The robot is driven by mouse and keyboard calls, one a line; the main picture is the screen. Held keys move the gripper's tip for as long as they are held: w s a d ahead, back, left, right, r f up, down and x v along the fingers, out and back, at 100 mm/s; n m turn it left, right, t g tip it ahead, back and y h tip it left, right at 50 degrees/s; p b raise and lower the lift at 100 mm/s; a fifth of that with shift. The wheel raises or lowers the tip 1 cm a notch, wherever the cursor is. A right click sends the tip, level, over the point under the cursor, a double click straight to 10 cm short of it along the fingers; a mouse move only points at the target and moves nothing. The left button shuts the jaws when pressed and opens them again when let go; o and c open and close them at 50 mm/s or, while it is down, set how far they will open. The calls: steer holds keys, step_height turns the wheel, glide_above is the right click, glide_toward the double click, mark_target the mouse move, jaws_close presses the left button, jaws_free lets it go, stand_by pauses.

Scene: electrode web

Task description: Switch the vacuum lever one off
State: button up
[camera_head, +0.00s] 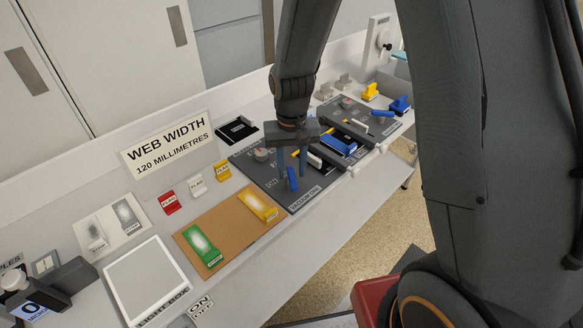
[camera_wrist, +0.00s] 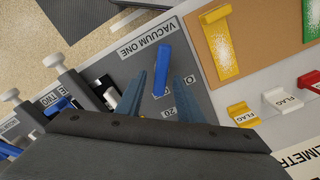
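The vacuum one lever is a blue handle (camera_head: 292,180) on a dark grey panel (camera_head: 262,176), near the panel's front edge. In the wrist view the lever (camera_wrist: 162,58) points up toward the white "VACUUM ONE" label (camera_wrist: 147,38). My gripper (camera_head: 292,164) points down over the panel, just behind the lever in the head view. In the wrist view my gripper (camera_wrist: 160,82) is open, with one blue-grey finger on each side of the lever's lower end. Gaps show between the fingers and the lever. The wrist housing hides part of the panel.
A brown board (camera_head: 228,228) holds a green block (camera_head: 201,246) and a yellow block (camera_head: 257,206). Red, white and yellow flag blocks stand behind it. To the right of my gripper are rails, a blue block (camera_head: 338,145) and a second panel. The floor lies beyond the front edge.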

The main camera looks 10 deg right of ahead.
mark_target(292, 173)
steer(key=shift+r, duration=0.1)
steer(key=shift+r+b, duration=0.95)
steer(key=shift+r, duration=2.85)
